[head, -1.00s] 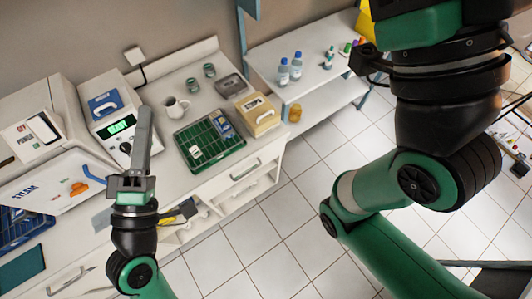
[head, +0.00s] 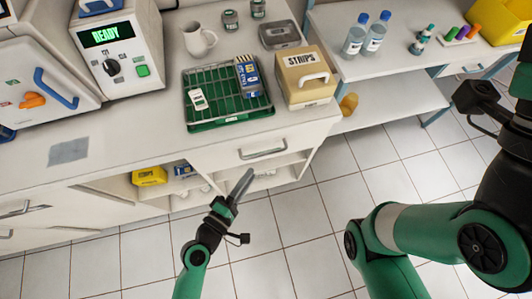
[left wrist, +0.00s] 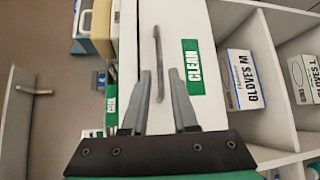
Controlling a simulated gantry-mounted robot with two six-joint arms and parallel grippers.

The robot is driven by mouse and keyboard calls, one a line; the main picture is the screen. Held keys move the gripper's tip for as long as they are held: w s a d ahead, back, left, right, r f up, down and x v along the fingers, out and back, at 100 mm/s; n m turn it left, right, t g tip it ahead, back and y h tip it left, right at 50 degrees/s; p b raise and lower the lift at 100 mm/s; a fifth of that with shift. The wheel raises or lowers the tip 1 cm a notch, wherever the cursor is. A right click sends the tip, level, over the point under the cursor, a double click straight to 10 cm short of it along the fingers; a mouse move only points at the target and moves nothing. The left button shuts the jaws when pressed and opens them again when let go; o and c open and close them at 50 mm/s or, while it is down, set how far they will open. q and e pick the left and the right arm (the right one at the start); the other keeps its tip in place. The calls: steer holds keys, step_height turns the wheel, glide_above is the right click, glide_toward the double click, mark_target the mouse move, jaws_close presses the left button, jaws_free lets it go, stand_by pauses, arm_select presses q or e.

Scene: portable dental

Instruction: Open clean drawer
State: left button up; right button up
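The clean drawer (head: 220,159) is a white drawer front under the counter, below the green tray. It looks closed, with a grey bar handle (head: 263,150). In the left wrist view its green CLEAN label (left wrist: 193,67) is beside the handle (left wrist: 157,62). My left gripper (head: 246,178) is in front of and just below the drawer in the head view. In the left wrist view it is open and empty (left wrist: 162,78), with the handle between and ahead of its fingers, apparently not gripped. My right arm is at the right; its gripper is not visible.
The counter holds a green tray (head: 187,113), a STRIPS box (head: 306,85), a mug (head: 198,40) and a steriliser reading READY (head: 130,65). Open shelves with glove boxes (left wrist: 245,78) lie below the drawer. Tiled floor (head: 350,215) in front is clear.

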mark_target(266, 153)
arm_select(q)
steer(key=b+x, duration=0.2)
steer(key=x, duration=0.8)
steer(key=shift+r, duration=0.1)
jaws_close()
stand_by(0.9)
